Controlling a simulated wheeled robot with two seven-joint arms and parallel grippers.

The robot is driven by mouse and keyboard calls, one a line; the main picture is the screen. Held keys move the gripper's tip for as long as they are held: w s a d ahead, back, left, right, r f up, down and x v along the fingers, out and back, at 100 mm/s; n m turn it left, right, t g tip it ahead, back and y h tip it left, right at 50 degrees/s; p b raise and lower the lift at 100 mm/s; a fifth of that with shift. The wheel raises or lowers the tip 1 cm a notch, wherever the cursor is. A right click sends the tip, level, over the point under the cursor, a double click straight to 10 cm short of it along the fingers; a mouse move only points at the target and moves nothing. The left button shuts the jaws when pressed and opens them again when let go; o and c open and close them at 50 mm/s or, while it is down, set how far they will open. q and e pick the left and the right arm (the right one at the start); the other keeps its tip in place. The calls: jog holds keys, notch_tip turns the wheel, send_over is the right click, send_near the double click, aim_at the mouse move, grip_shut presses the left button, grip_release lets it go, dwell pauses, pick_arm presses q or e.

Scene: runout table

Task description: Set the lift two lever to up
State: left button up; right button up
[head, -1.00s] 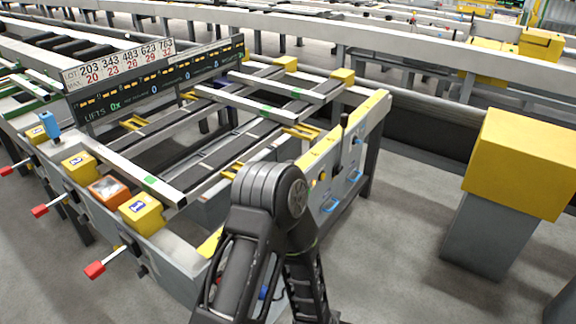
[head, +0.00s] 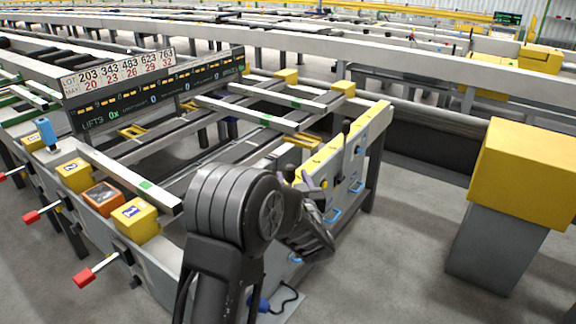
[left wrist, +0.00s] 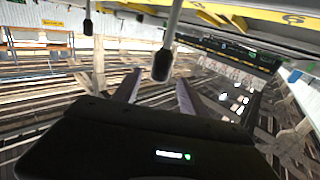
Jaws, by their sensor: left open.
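My left gripper (head: 310,190) is beside the yellow-topped rail (head: 330,150) of the near frame. Its two fingers (left wrist: 157,93) are apart and empty in the left wrist view, which looks upside down. A pale rod with a black grip (left wrist: 162,65) stands just beyond the fingertips, apart from them as far as I can tell. A second black-gripped rod (left wrist: 88,28) is further left there. In the head view a dark knob (head: 290,173) shows close to my gripper. No lettering shows which lever is lift two. My right gripper is not in view.
Red-ended levers (head: 85,277) stick out from the left side, below yellow boxes (head: 135,216) with blue number labels. A display board (head: 155,90) reads LIFTS. A yellow-topped post (head: 525,170) stands right, with open floor before it.

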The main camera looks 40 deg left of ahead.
pick_arm(q)
jog(key=x, duration=0.7)
jog(key=shift+w+a, duration=0.15)
jog(key=shift+a, duration=0.05)
jog(key=shift+f, duration=0.1)
jog(key=shift+c, duration=0.3)
grip_shut()
dwell(0.8)
